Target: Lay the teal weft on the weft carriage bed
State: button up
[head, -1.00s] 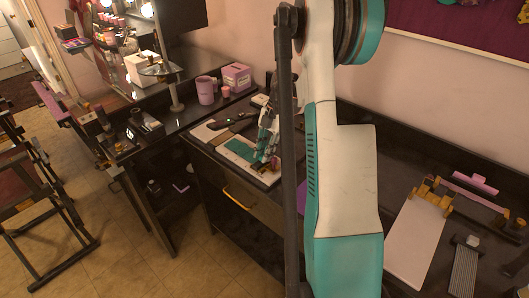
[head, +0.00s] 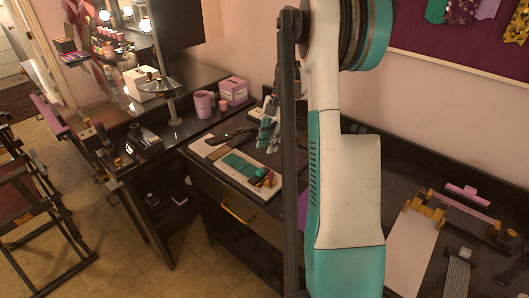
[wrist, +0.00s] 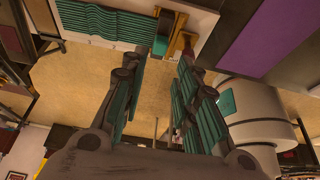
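The teal weft (head: 240,163) lies on a pale board on the dark counter in the head view. In the wrist view, it is the teal ribbed strip (wrist: 105,22) along the top edge. A yellow and red clip-like piece (head: 265,180) sits at its near right end; it also shows in the wrist view (wrist: 174,35). My gripper (head: 268,134) is behind the weft, apart from it. In the wrist view, my gripper (wrist: 160,75) has its fingers apart with nothing between them. I cannot tell for certain which thing is the weft carriage bed.
A mug (head: 203,104) and pink box (head: 233,91) stand behind. A white panel (head: 410,245) with yellow brackets lies right of my arm, near a grey ribbed piece (head: 457,274). My arm hides the middle counter.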

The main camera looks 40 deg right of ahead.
jog(key=v, duration=0.2)
jog(key=shift+r, duration=0.3)
